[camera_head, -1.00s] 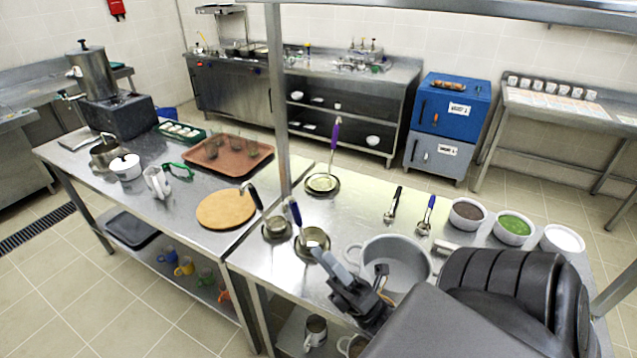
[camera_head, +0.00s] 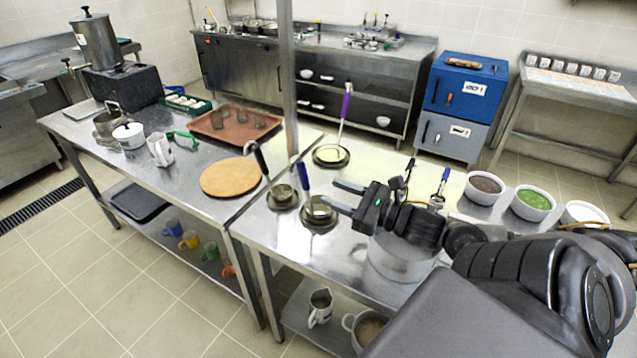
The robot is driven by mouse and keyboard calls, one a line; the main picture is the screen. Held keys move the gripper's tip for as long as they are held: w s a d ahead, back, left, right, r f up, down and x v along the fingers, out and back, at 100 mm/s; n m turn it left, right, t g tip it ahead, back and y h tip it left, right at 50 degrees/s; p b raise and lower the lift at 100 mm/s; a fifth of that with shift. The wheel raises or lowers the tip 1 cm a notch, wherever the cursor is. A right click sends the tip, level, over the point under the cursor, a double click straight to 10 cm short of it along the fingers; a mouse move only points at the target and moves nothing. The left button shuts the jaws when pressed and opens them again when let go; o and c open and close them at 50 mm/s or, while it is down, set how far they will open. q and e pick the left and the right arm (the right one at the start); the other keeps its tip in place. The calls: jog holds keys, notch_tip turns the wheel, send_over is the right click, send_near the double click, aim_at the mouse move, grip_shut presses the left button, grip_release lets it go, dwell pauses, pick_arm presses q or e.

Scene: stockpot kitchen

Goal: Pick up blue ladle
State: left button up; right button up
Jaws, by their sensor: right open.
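The blue ladle (camera_head: 303,177) has a dark blue handle that stands up and leans left, its bowl resting in a dark round dish (camera_head: 319,222) near the left end of the right-hand table. My right gripper (camera_head: 333,195) is open and empty. Its two fingers point left, and in the picture their tips are close to the right of the ladle. I cannot tell whether they touch it. A black-handled ladle (camera_head: 262,160) stands to the left, and a purple-handled ladle (camera_head: 346,103) stands behind. My left gripper is not in view.
A grey pot (camera_head: 395,265) sits under my right arm, partly hidden. Bowls with brown (camera_head: 484,185) and green (camera_head: 533,202) contents stand at right. A metal post (camera_head: 289,90) rises behind the ladles.

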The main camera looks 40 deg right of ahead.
aim_at(309, 184)
jog(key=shift+f+x, duration=0.2)
jog(key=shift+x, duration=2.5)
jog(key=shift+d+f, duration=0.15)
jog(key=shift+w+p, duration=0.15)
jog(key=shift+p, duration=0.15)
jog(key=p+x, duration=0.1)
jog(key=x, duration=0.3)
jog(key=shift+w, duration=0.2)
jog(key=shift+w+a, duration=0.2)
jog(key=shift+w, duration=0.2)
